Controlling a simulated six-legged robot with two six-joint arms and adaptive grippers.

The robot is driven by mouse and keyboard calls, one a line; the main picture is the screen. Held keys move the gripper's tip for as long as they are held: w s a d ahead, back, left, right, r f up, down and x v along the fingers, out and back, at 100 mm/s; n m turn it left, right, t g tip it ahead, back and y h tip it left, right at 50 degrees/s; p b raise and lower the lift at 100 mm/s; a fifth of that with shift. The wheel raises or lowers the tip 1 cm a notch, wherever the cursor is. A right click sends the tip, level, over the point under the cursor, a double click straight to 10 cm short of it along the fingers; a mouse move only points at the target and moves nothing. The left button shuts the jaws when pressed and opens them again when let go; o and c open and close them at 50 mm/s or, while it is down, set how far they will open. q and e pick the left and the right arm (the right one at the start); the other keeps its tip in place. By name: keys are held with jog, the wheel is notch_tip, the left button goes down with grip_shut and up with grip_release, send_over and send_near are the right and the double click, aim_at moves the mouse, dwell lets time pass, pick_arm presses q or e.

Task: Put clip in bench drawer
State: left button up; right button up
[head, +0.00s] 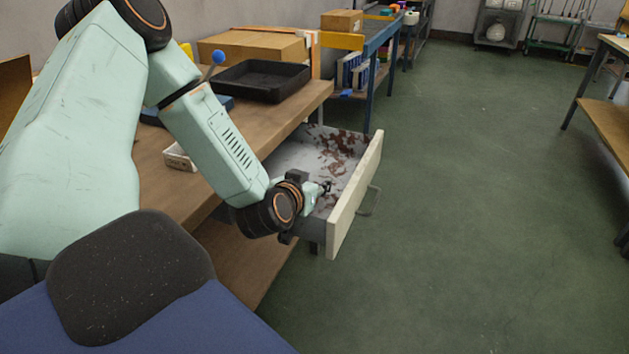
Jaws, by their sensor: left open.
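The bench drawer (354,200) is pulled out from under the wooden bench top. It has a pale front panel, a handle, and a grey inside with red-brown patches. My left arm reaches in from the left, over the bench edge. My left gripper (322,190) is at the drawer, over its inside and close behind the front panel. It is open, with its small dark fingertips pointing right. I cannot make out a clip in the drawer or at the fingers. The gripper and wrist hide the near part of the drawer. My right gripper is not in view.
The wooden bench (300,103) holds a black tray (262,80), a cardboard box (250,45) and a small white box (180,158). A blue bench stands behind. The green floor (480,220) to the right is clear.

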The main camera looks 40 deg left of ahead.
pick_arm(q)
jog(key=shift+s+d+r+p, duration=0.1)
jog(key=shift+s+r+p, duration=0.05)
jog(key=shift+s+p, duration=0.25)
jog(key=p+v, duration=0.2)
jog(key=v, duration=0.1)
jog(key=p+v, duration=0.2)
jog(key=v, duration=0.2)
jog(key=p+v, duration=0.2)
jog(key=v, duration=0.1)
jog(key=shift+s+r, duration=0.1)
jog(key=shift+r, duration=0.25)
jog(key=shift+s+d+r, duration=0.2)
jog(key=shift+s+r, duration=0.05)
jog(key=shift+s, duration=0.3)
jog(key=shift+w+f, duration=0.1)
jog(key=shift+c, duration=0.4)
